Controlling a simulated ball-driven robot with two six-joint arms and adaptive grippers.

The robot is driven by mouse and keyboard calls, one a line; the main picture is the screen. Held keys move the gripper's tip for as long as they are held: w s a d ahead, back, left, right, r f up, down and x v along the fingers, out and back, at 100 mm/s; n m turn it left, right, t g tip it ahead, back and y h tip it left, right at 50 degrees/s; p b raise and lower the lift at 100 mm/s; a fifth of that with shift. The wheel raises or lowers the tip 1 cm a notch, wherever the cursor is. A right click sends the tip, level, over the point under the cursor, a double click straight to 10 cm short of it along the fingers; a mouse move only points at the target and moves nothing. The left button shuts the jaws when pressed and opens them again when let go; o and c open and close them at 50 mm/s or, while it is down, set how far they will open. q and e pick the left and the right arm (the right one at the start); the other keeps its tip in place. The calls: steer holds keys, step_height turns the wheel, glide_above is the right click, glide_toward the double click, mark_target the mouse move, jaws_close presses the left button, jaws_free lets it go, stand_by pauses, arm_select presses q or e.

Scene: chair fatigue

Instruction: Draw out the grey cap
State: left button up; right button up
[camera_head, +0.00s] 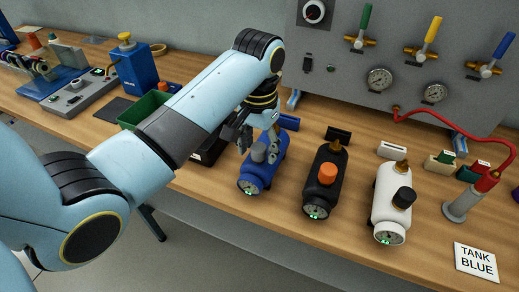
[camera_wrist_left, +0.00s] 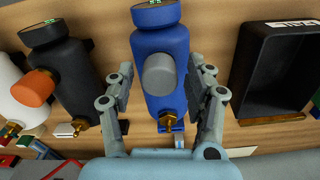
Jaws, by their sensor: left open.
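The grey cap (camera_head: 258,152) sits on the side of the blue tank (camera_head: 256,176), which lies on the wooden bench with its gauge end toward me. In the left wrist view the grey cap (camera_wrist_left: 160,73) stands out from the blue tank (camera_wrist_left: 160,45) between my fingers. My left gripper (camera_head: 258,143) is open above the tank. In the left wrist view the left gripper's fingers (camera_wrist_left: 160,85) are spread on both sides of the tank, with gaps to the cap. A brass fitting (camera_wrist_left: 169,122) is at the tank's end. My right gripper is not in view.
A black tank with an orange cap (camera_head: 327,173) and a white tank with a black cap (camera_head: 403,197) stand to the right. A black bin (camera_wrist_left: 287,70) lies beside the blue tank. A red hose (camera_head: 440,114) and a "TANK BLUE" card (camera_head: 476,262) are farther right.

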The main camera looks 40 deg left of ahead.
mark_target(259, 146)
arm_select(q)
steer(key=c, duration=1)
steer(key=shift+r+p, duration=0.35)
steer(key=shift+r, duration=1.3)
steer(key=shift+r, duration=0.1)
steer(key=shift+r, duration=1.9)
